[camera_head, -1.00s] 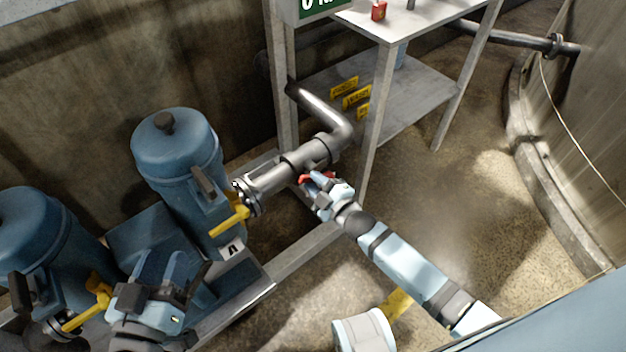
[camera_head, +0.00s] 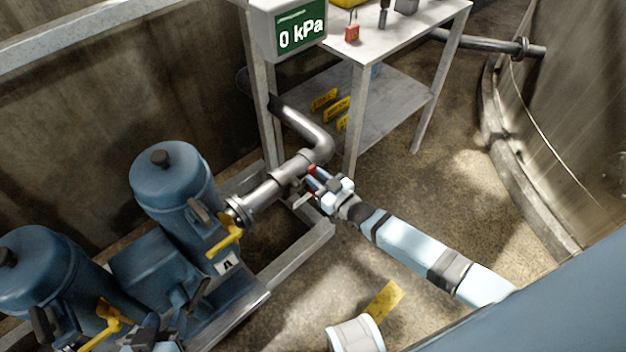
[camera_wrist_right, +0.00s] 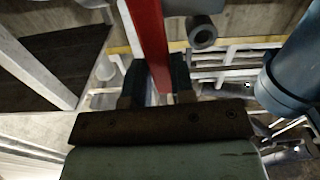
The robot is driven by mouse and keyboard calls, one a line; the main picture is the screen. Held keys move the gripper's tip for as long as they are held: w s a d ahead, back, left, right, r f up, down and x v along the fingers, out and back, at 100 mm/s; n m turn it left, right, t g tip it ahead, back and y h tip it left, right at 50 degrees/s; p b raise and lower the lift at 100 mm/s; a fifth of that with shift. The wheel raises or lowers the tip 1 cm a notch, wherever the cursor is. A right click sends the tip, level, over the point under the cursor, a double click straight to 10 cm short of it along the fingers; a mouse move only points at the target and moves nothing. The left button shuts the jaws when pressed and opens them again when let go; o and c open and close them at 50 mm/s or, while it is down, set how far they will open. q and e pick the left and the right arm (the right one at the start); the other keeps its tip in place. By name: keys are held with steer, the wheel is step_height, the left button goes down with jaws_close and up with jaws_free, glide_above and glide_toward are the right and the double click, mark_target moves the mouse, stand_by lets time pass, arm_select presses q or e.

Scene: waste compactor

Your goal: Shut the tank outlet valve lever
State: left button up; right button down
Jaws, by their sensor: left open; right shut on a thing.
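The red valve lever (camera_head: 312,169) is on the grey outlet pipe (camera_head: 265,192), just right of the pipe's lower run. My right gripper (camera_head: 315,184) is at the lever and shut on it; its fingers partly hide the lever in the head view. In the right wrist view the red lever (camera_wrist_right: 148,45) runs down from the top edge into the gap between the dark fingers (camera_wrist_right: 152,88). My left gripper (camera_head: 155,332) is open at the bottom left, partly cut off by the picture's edge, close to the front pump's yellow lever.
Two blue pumps (camera_head: 172,190) with yellow levers (camera_head: 226,240) stand at left on a metal frame (camera_head: 300,248). The floor right of my right arm is clear.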

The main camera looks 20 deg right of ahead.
steer(key=shift+w+d+m, duration=0.1)
steer(key=shift+d+m, duration=0.25)
steer(key=shift+m, duration=0.05)
steer(key=shift+d, duration=0.1)
steer(key=c, duration=1)
jaws_free()
steer(key=shift+o, duration=0.2)
arm_select(q)
steer(key=shift+r, duration=0.1)
steer(key=shift+s+a+p, duration=0.1)
steer(key=shift+a+p, duration=0.15)
steer(key=shift+p, duration=0.9)
arm_select(e)
steer(key=v, duration=1.3)
steer(key=shift+s, duration=0.35)
arm_select(q)
steer(key=shift+r, duration=0.1)
arm_select(e)
steer(key=shift+d, duration=0.1)
